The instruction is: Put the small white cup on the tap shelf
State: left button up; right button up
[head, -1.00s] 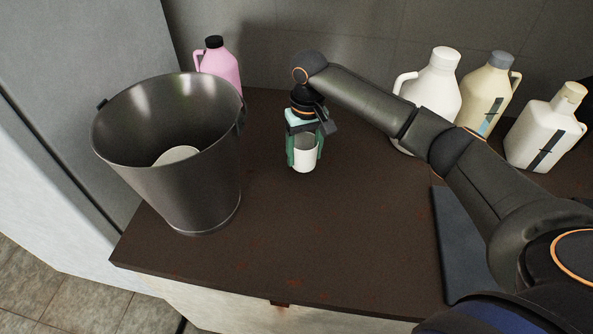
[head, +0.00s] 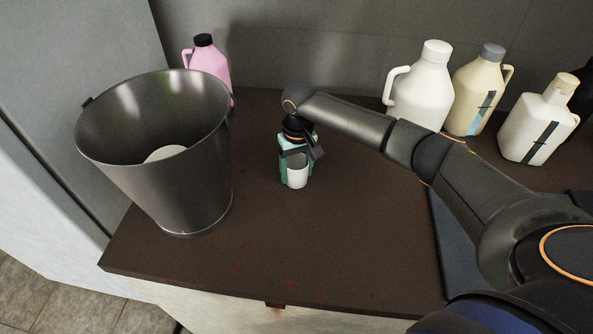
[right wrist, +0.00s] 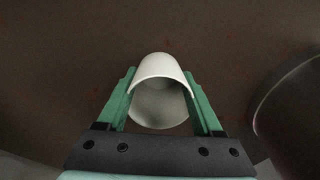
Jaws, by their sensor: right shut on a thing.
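The small white cup (head: 297,174) is between the green fingers of my right gripper (head: 296,170), over the brown counter, to the right of the metal bucket. In the right wrist view the cup (right wrist: 160,68) shows its open mouth, with a green finger pressed on each side, and my right gripper (right wrist: 160,105) is shut on it. I cannot tell for sure whether the cup's base touches the counter. My left gripper is not in view. No tap shelf can be made out in these views.
A large metal bucket (head: 165,190) with a pale round thing inside stands on the counter (head: 300,240) at left. A pink jug (head: 209,66) stands behind it. A white jug (head: 422,90), a cream jug (head: 478,95) and a white bottle (head: 538,125) stand back right. The counter's front middle is clear.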

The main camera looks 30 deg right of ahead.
jog(key=shift+f, duration=0.1)
jog(key=o, duration=1.3)
jog(key=shift+o, duration=0.2)
